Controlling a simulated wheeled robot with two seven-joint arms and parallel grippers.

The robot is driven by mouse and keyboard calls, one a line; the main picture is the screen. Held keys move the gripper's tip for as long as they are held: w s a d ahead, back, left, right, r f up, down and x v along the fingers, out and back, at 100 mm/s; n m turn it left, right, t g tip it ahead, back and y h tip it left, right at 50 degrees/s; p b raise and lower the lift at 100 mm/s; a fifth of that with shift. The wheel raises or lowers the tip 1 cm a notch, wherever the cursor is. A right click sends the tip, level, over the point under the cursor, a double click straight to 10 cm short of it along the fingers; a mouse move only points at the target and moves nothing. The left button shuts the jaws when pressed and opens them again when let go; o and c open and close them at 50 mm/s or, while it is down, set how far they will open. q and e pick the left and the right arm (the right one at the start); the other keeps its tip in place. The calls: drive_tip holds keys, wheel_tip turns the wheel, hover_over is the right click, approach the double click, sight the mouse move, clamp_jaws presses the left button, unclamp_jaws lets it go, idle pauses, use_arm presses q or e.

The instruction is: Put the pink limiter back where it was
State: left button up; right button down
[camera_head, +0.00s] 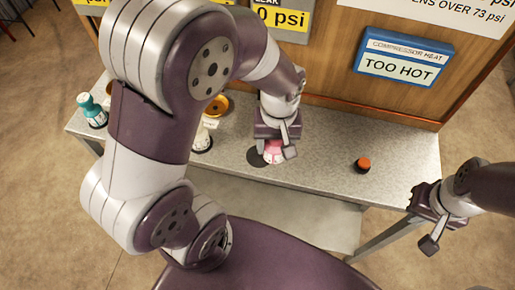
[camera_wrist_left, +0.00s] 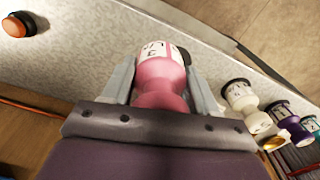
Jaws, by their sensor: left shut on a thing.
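The pink limiter (camera_head: 273,154) is at the grey table's surface, beside a flat dark disc (camera_head: 255,159). My left gripper (camera_head: 277,143) reaches down over it and is shut on it. In the left wrist view the pink limiter (camera_wrist_left: 160,85), with a white marked band, stands between the two fingers of my left gripper (camera_wrist_left: 161,88). A dark disc edge (camera_wrist_left: 184,55) shows just beyond it. Whether its base touches the table cannot be told. My right gripper (camera_head: 427,222) is empty, off the table's right front edge; its finger gap is unclear.
A white limiter (camera_head: 202,140) and a gold-topped one (camera_head: 217,106) stand left of my left gripper. A teal limiter (camera_head: 92,111) stands at the table's left end. An orange-red button (camera_head: 363,163) sits to the right. A wooden panel with signs (camera_head: 403,60) rises behind.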

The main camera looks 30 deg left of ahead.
use_arm(q)
drive_tip(key=a+f, duration=0.1)
drive_tip(key=w+a+f, duration=0.1)
drive_tip(key=a, duration=0.1)
drive_tip(key=w+a+f, duration=0.1)
drive_tip(key=shift+a+f, duration=0.15)
drive_tip(key=shift+a, duration=0.15)
drive_tip(key=f, duration=0.3)
drive_tip(key=shift+s+a+f, duration=0.1)
drive_tip(key=shift+a+f, duration=0.15)
drive_tip(key=shift+f, duration=0.35)
drive_tip(key=o, duration=1.3)
drive_tip(key=shift+f, duration=0.15)
